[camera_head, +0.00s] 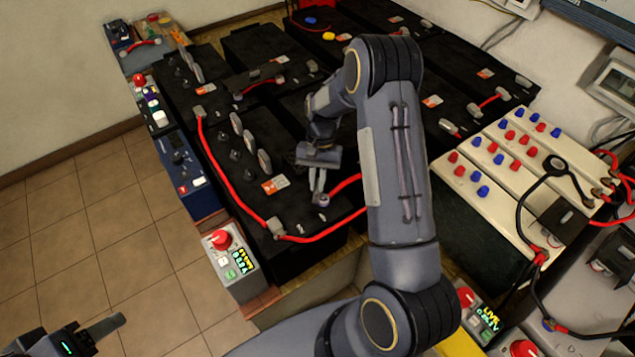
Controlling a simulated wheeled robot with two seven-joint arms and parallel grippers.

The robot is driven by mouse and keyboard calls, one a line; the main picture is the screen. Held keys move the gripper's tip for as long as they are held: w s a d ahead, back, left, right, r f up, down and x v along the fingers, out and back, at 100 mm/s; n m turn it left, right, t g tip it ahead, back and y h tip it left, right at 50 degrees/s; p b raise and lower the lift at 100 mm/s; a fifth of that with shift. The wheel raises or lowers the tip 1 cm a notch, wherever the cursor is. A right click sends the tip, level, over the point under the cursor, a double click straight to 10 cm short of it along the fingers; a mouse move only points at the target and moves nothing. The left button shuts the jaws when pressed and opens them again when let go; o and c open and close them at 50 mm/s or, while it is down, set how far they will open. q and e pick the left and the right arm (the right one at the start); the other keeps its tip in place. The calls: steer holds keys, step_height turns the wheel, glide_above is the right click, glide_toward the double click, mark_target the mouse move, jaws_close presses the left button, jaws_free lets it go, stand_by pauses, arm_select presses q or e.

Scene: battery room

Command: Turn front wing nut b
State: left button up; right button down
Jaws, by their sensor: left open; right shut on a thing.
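My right gripper (317,187) comes down over the front black battery (240,180). Its narrow fingers are shut on a small grey wing nut (323,201) on a terminal near the battery's front edge. The fingers and the arm partly hide the nut, so its wing angle cannot be made out. A red cable (345,185) runs off to the right close to this terminal and passes behind my arm. My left gripper (85,335) is open and empty over the tiled floor at the bottom left, partly cut off by the frame.
A long red cable (215,170) curves along the battery's left and front edges. A box with a red knob (221,240) stands at the front left corner. Cream battery blocks (500,185) with red and blue caps stand at the right. The tiled floor (90,235) at left is clear.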

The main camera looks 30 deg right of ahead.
steer(key=n, duration=0.2)
steer(key=n+h+b, duration=0.1)
steer(key=n, duration=0.1)
steer(key=shift+n+g+h, duration=0.3)
steer(key=shift+g, duration=0.1)
steer(key=shift+n+h+b, duration=0.4)
steer(key=shift+n+h, duration=0.3)
steer(key=shift+n, duration=1.2)
steer(key=c, duration=1.5)
jaws_free()
steer(key=shift+r, duration=0.15)
steer(key=v, duration=0.7)
steer(key=shift+w+a+r, duration=0.15)
steer(key=shift+w+r, duration=0.1)
